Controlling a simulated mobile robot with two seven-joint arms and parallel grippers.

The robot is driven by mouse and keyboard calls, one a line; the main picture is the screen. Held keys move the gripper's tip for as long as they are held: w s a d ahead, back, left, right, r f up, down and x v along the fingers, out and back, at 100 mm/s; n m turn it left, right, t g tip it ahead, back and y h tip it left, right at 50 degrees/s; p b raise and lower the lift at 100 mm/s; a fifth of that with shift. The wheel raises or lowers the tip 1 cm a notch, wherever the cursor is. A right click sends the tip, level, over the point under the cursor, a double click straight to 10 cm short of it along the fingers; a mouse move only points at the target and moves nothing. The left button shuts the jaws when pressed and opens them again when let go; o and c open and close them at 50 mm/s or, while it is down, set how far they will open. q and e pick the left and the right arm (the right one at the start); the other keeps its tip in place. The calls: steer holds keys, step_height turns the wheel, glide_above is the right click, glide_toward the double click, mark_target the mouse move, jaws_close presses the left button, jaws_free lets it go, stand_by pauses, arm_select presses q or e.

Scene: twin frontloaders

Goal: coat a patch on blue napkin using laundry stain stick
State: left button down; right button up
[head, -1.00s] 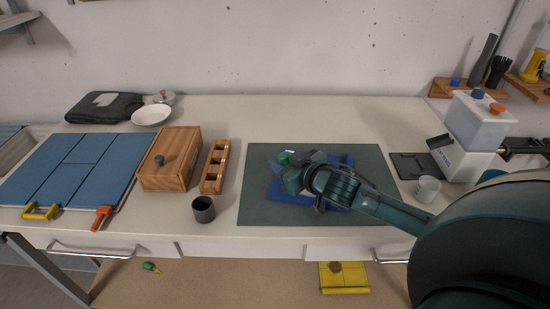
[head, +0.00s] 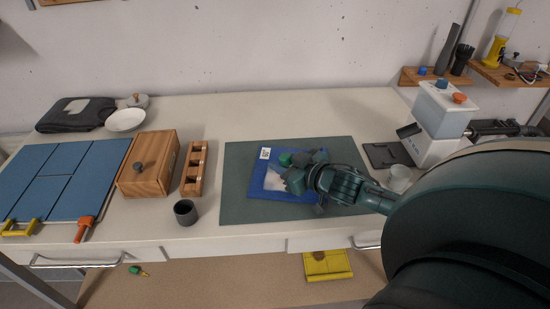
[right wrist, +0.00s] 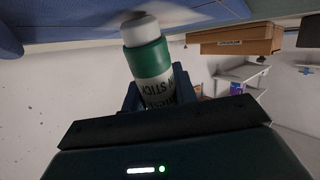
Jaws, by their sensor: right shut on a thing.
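The blue napkin (head: 290,193) lies on the dark green mat (head: 237,195), with a small white tag at its upper left corner. A pale whitish patch (head: 273,181) shows on its left part. My right gripper (head: 295,168) is low over the napkin, just right of the patch. It is shut on the stain stick (right wrist: 150,72), a green-labelled tube with a white end (right wrist: 139,29). In the right wrist view the white end points at the blue cloth (right wrist: 70,22) and looks close to or touching it. My left gripper is not in view.
A dark cup (head: 186,213), a slotted wooden holder (head: 194,170) and a wooden box (head: 147,165) stand left of the mat. A white mug (head: 399,178) and a white dispenser (head: 438,120) stand to the right. The table behind the mat is clear.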

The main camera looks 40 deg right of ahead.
steer(key=shift+s+d, duration=0.35)
steer(key=shift+d, duration=0.1)
steer(key=shift+w+d+p, duration=0.3)
steer(key=shift+w+d, duration=0.1)
steer(key=shift+w, duration=0.2)
steer(key=shift+w+a, duration=3.2)
steer(key=shift+a, duration=0.25)
steer(key=shift+w+d, duration=0.45)
steer(key=shift+w, duration=0.05)
steer(key=shift+s+d+f, duration=0.1)
steer(key=shift+s+d, duration=1.2)
steer(key=shift+d, duration=0.05)
steer(key=shift+s+d, duration=2)
steer(key=shift+d, duration=0.15)
steer(key=shift+w+d, duration=0.45)
steer(key=shift+w, duration=0.1)
steer(key=shift+w+a, duration=3.3)
steer(key=shift+a, duration=0.2)
step_height(320, 180, up, 6)
